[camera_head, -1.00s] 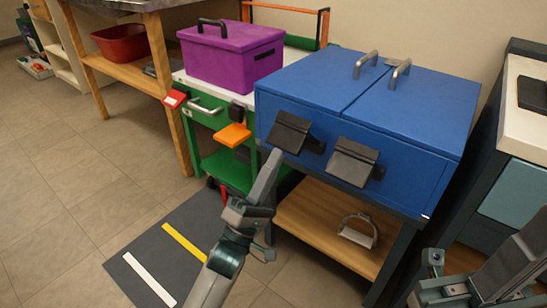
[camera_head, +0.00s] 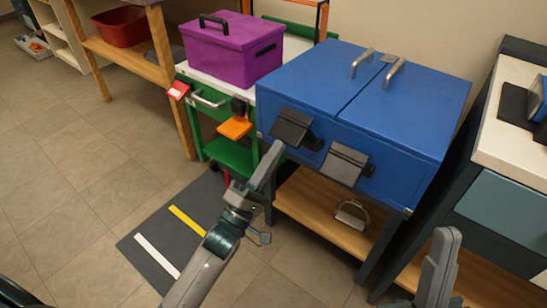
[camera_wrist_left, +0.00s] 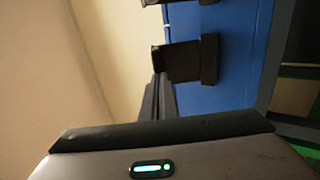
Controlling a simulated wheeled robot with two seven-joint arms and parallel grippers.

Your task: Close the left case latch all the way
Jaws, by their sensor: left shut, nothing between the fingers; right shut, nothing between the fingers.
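The blue case (camera_head: 400,120) has two dark latches on its front. The left case latch (camera_head: 291,127) has its flap tilted out from the front, not flat against it. The right latch (camera_head: 345,163) also stands out. My left gripper (camera_head: 274,152) is shut and empty, its fingertips just below and left of the left latch. In the left wrist view the fingers (camera_wrist_left: 160,97) point at the near latch flap (camera_wrist_left: 178,62); whether they touch it I cannot tell. My right gripper (camera_head: 446,243) is shut and empty, in front of and below the case's right side.
A purple box (camera_head: 230,50) sits on a green cart to the left, with an orange pad (camera_head: 235,128) jutting out near my left gripper. A metal stirrup (camera_head: 351,213) lies on the wooden shelf below the case. A cabinet (camera_head: 510,200) stands at the right.

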